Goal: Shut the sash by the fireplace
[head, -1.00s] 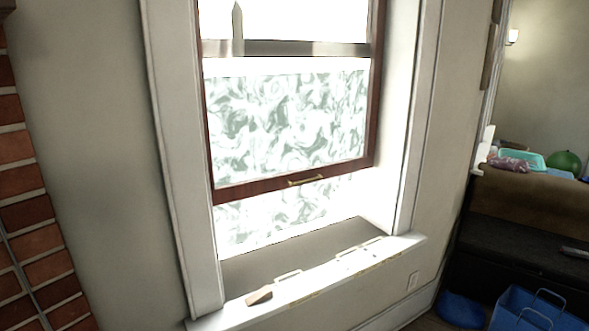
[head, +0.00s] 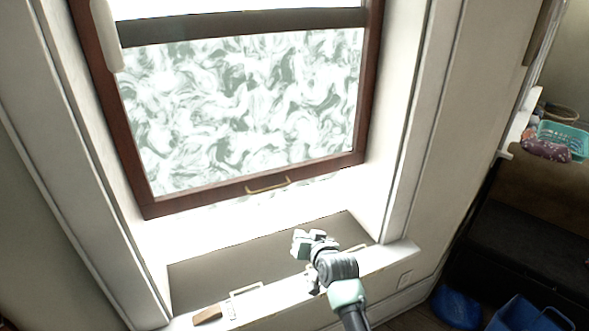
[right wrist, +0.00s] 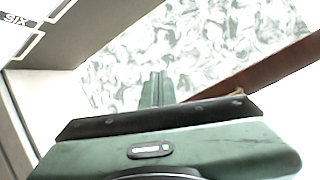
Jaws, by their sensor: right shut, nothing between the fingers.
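The window sash (head: 225,189) has a dark red-brown wooden frame around patterned pale glass. It is raised, with a gap between its bottom rail and the sill (head: 245,255). A brass handle (head: 267,185) is fixed on the bottom rail. My right gripper (head: 299,244) is shut and empty in front of the window, below and a little right of the handle, apart from it. In the right wrist view the shut fingers (right wrist: 158,88) point toward the patterned backdrop, and the sash's bottom rail (right wrist: 270,72) slants at the right. My left gripper is not in view.
A small brown block (head: 207,315) and a pale handle (head: 246,290) are on the ledge at the front left. A teal basket (head: 563,139) stands at the far right above a dark bench. A blue container (head: 530,314) is on the floor at the lower right.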

